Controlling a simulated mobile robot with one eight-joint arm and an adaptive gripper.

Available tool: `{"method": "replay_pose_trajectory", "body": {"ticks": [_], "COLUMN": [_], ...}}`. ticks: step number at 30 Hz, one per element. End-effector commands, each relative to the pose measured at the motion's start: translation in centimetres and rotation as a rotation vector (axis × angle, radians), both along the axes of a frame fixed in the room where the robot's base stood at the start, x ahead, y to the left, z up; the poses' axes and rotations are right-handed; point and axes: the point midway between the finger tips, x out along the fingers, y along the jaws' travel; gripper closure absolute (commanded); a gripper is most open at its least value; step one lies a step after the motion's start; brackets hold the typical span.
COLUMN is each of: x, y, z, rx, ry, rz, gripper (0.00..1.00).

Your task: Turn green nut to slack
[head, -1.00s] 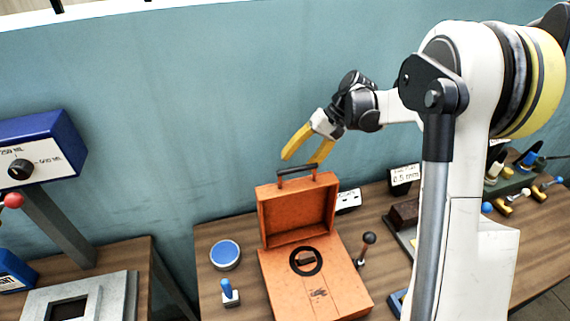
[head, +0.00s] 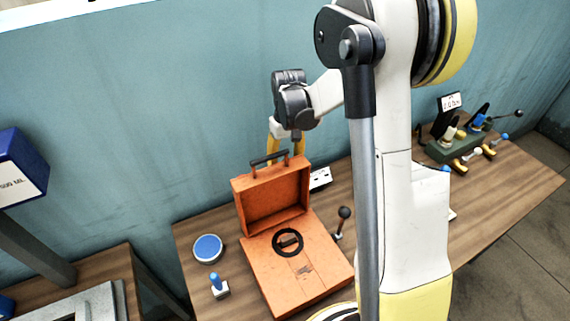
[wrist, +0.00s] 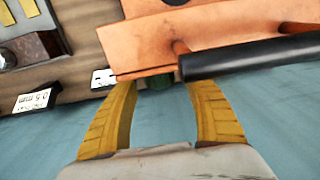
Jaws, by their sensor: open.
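My gripper (head: 286,146) is open, fingers pointing down behind the raised lid of an orange case (head: 268,198). The lid hides its fingertips in the head view. In the wrist view my gripper (wrist: 163,90) has its two yellow fingers apart. A small dark green rounded thing (wrist: 155,104) shows between them, just beyond the lid's edge. It may be the green nut, but I cannot tell. It looks apart from both fingers. No green nut shows clearly in the head view.
The lid's black handle (wrist: 250,55) is close to the right finger. A small white sign (head: 320,179) stands beside the case, and a black-knobbed lever (head: 342,220) is at its right. A green fixture with clamps (head: 452,148) stands at the table's far right.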

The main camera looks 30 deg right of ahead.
Motion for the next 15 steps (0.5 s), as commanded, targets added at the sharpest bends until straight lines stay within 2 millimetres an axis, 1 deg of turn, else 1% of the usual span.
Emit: {"method": "replay_pose_trajectory", "body": {"ticks": [1, 4, 12, 13, 14, 15], "x": [0.02, 0.01, 0.0, 0.0, 0.0, 0.0], "y": [0.03, 0.05, 0.07, 0.07, 0.07, 0.06], "z": [-0.58, -1.17, -1.31, -1.31, -1.31, -1.31], "rx": [0.0, 0.0, 0.001, 0.001, 0.001, 0.001], "ry": [0.0, 0.0, 0.0, 0.0, 0.0, 0.0], "rz": [0.0, 0.0, 0.0, 0.0, 0.0, 0.0], "gripper": [0.41, 0.41, 0.41, 0.43, 0.52, 0.64]}}
